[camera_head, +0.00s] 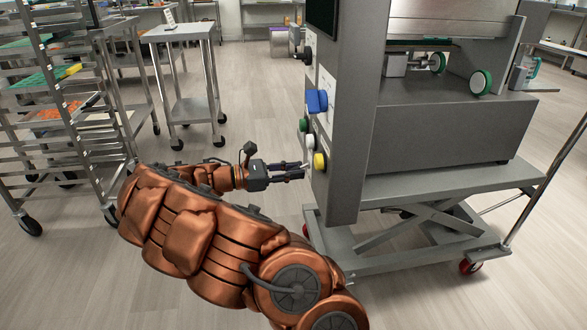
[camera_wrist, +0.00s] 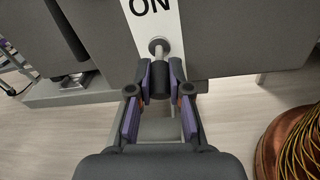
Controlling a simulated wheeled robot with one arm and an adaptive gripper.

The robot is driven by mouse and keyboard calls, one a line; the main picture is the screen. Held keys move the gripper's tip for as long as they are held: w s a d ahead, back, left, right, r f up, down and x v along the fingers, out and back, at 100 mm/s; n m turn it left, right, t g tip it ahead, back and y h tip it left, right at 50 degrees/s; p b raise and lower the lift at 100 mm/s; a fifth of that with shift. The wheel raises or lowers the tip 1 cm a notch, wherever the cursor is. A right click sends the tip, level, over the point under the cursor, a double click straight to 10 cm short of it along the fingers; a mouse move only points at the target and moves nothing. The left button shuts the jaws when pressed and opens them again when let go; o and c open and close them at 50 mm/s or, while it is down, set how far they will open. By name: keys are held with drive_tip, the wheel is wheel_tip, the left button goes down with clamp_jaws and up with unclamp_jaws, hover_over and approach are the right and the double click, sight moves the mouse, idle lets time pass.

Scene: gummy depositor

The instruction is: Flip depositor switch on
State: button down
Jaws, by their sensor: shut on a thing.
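The depositor (camera_head: 343,110) stands on a wheeled lift cart, with its control panel on the left face. In the wrist view the depositor switch (camera_wrist: 158,47) is a metal toggle on a round base, just below a white label reading "ON" (camera_wrist: 150,10). Its lever points down and ends in a dark tip. My gripper (camera_wrist: 160,80) is shut on this tip, with a purple-padded finger on each side. In the head view my gripper (camera_head: 303,171) is at the panel's lower edge, below the yellow button. The switch is too small to make out clearly there.
A tray rack (camera_head: 75,150) stands at left. A steel cart (camera_head: 180,35) stands behind. Open floor lies between.

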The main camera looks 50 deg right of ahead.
sight(294, 168)
drive_tip(key=shift+a+r+t+y+p, duration=0.15)
drive_tip(key=shift+r+t+y+p, duration=0.65)
drive_tip(key=shift+p, duration=2.4)
drive_tip(key=y+p, duration=0.1)
drive_tip(key=p, duration=0.3)
drive_tip(key=r+t+y+p, duration=0.1)
drive_tip(key=y+p, duration=0.1)
drive_tip(key=p, duration=0.2)
drive_tip(key=shift+r+t+y, duration=0.15)
drive_tip(key=shift+t+y, duration=0.15)
drive_tip(key=y+p, duration=0.1)
drive_tip(key=p, duration=0.1)
drive_tip(key=t+y+p, duration=0.1)
drive_tip(key=p, duration=0.1)
drive_tip(key=shift+r+m+t+p, duration=0.3)
drive_tip(key=shift+p, duration=0.05)
drive_tip(key=shift+y+p, duration=0.3)
drive_tip(key=shift+p, duration=0.2)
drive_tip(key=shift+d+t+p, duration=0.2)
drive_tip(key=shift+t+p, duration=0.1)
drive_tip(key=shift+t, duration=0.1)
drive_tip(key=c, duration=1.1)
unclamp_jaws()
